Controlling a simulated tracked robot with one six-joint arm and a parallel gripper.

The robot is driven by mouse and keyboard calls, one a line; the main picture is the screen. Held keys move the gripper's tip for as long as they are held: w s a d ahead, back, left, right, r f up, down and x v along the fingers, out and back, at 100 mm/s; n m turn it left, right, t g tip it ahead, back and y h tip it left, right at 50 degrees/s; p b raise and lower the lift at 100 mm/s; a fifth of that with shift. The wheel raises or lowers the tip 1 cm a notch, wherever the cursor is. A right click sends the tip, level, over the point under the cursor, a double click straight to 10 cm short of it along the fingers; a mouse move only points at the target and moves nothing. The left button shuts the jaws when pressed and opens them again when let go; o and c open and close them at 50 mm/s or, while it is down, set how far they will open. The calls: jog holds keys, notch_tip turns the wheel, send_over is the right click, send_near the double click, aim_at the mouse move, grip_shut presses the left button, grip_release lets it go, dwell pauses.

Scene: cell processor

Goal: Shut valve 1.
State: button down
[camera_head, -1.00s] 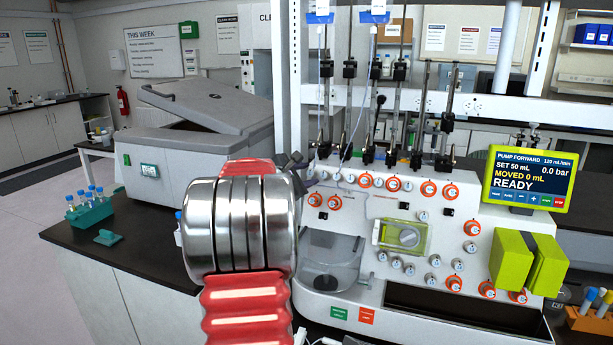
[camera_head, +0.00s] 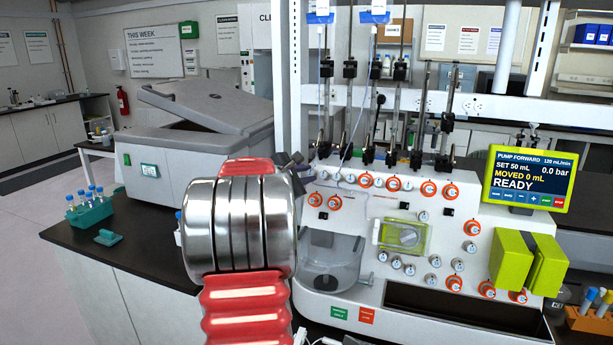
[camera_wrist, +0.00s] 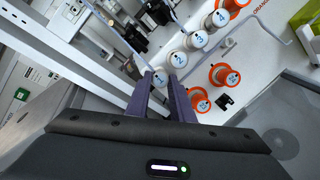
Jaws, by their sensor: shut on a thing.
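Valve 1 is a small white knob (camera_wrist: 160,79) with a blue number 1 on its face, at the near end of a row of knobs. In the wrist view my gripper (camera_wrist: 164,84) has its two purple fingers on either side of this knob, shut on it. Whether the knob is turned open or shut cannot be made out. In the head view my gripper (camera_head: 300,172) is at the left end of the machine's upper knob row, where my arm and fingers largely hide valve 1.
Knob 2 (camera_wrist: 178,60) is close beside the right finger, with more white and orange knobs beyond. A clear-fronted bowl (camera_head: 330,265) and a green-framed box (camera_head: 403,237) sit below. The pump screen (camera_head: 529,179) reads READY. A grey centrifuge (camera_head: 190,140) stands left.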

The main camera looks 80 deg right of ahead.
jog(key=m, duration=0.4)
jog(key=shift+d+m+y, duration=0.1)
jog(key=shift+m+y, duration=0.3)
jog(key=m, duration=0.3)
jog(key=shift+m+y, duration=0.3)
jog(key=shift+y, duration=0.1)
jog(key=m, duration=0.3)
jog(key=shift+y, duration=0.3)
jog(key=shift+s+m+t+y, duration=0.1)
jog(key=shift+m+t+y, duration=0.25)
jog(key=shift+m, duration=1.65)
jog(key=shift+f, duration=0.1)
jog(key=c, duration=1.7)
grip_release()
jog(key=shift+o, duration=0.8)
jog(key=shift+r, duration=0.2)
jog(key=shift+d+r, duration=0.1)
jog(key=shift+r, duration=0.05)
